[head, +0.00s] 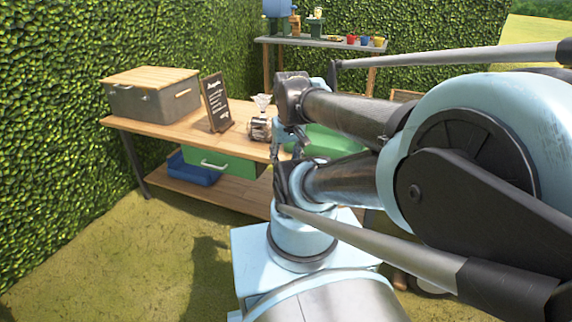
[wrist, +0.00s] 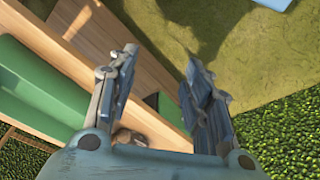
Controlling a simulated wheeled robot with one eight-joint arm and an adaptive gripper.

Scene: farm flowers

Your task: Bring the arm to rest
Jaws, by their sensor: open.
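My gripper (wrist: 162,60) shows in the wrist view with its two fingers spread apart. Nothing is held between them. Beyond the fingers are the edge of the wooden workbench (wrist: 52,42) and the grass (wrist: 205,38). In the head view my arm is folded in front of my body, its links crossing the right half of the picture. The arm hides part of the workbench's right end, and my gripper is hard to make out there.
The workbench (head: 165,127) carries a grey box (head: 150,100), a chalkboard sign (head: 217,102), a glass jar (head: 259,128) and a green tray (head: 330,143). A blue bin (head: 192,170) sits on its lower shelf. Hedges (head: 45,110) stand behind. Open grass (head: 110,260) lies at the left front.

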